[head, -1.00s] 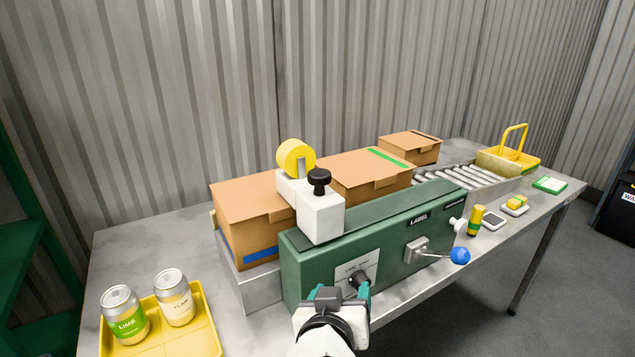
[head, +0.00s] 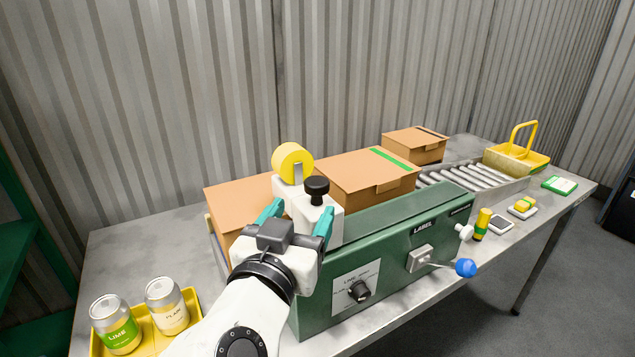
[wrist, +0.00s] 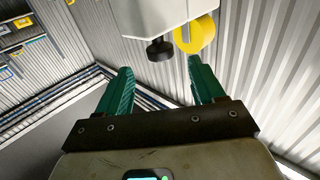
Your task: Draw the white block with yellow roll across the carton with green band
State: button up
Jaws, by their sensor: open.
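The white block (head: 331,224) with a black knob (head: 317,187) and a yellow roll (head: 292,161) sits over the green machine near its left end. In the wrist view, the white block (wrist: 165,17) is ahead of the fingers. The carton with green band (head: 365,178) stands behind the machine, right of the block. My gripper (head: 298,222) is open, with teal fingers in front of the block; one finger overlaps the block's front in the picture. I cannot tell whether they touch. In the wrist view my gripper (wrist: 160,85) has nothing between its fingers.
A carton (head: 230,208) stands left, partly hidden by my arm. The green machine (head: 400,245) has a blue-knobbed lever (head: 466,267). A yellow tray (head: 140,343) with two cans is at front left.

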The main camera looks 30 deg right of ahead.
aim_at(313, 195)
jog(key=p+x, duration=0.1)
jog(key=x, duration=0.7)
jog(key=shift+w+d+p, duration=0.2)
jog(key=shift+d+p, duration=0.1)
jog(key=shift+p, duration=0.05)
jog(key=shift+c, duration=0.2)
grip_shut()
